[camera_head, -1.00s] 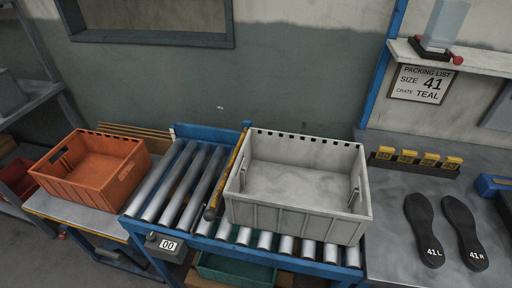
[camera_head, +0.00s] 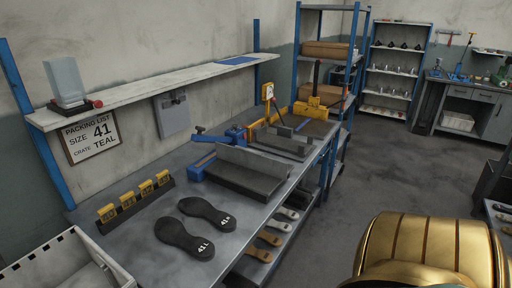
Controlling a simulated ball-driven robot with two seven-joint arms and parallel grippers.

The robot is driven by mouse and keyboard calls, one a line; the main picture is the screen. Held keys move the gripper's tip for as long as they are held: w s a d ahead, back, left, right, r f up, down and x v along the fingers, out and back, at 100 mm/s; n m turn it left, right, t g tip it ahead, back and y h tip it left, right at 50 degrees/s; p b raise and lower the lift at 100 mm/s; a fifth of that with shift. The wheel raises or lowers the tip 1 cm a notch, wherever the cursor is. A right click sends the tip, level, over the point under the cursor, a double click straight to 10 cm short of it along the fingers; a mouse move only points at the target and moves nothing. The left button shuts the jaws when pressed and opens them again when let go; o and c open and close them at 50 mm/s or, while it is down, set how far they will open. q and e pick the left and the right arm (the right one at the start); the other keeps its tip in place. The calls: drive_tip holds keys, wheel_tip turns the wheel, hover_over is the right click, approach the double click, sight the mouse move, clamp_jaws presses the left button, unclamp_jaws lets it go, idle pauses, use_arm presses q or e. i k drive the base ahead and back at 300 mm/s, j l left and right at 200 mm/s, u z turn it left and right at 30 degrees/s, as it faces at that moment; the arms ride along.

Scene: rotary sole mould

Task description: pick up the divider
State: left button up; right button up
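No piece in view can be told for certain as the divider. A grey angled piece (camera_head: 250,163) with a raised flat wall lies on the workbench (camera_head: 160,262), and a smaller grey channel-shaped piece (camera_head: 284,141) lies behind it. Two dark soles, marked 41 L (camera_head: 184,238) and 41 R (camera_head: 206,213), lie flat at the bench's near part. A light crate (camera_head: 84,250) is cut off at the lower left, and its inside shows only in part. Neither of my grippers is in view.
Yellow numbered tags (camera_head: 134,203) stand in a dark holder by the wall. A shelf (camera_head: 160,90) runs above the bench. A packing list sign (camera_head: 91,136) reads size 41, crate teal. Storage shelves (camera_head: 398,70) stand at the back. Open floor (camera_head: 380,165) lies right of the bench.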

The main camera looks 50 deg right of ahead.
sight(255, 161)
drive_tip(key=z, duration=1.65)
drive_tip(key=u, duration=1.8)
drive_tip(key=l+u, duration=0.15)
drive_tip(key=l, duration=0.85)
drive_tip(key=k, duration=0.05)
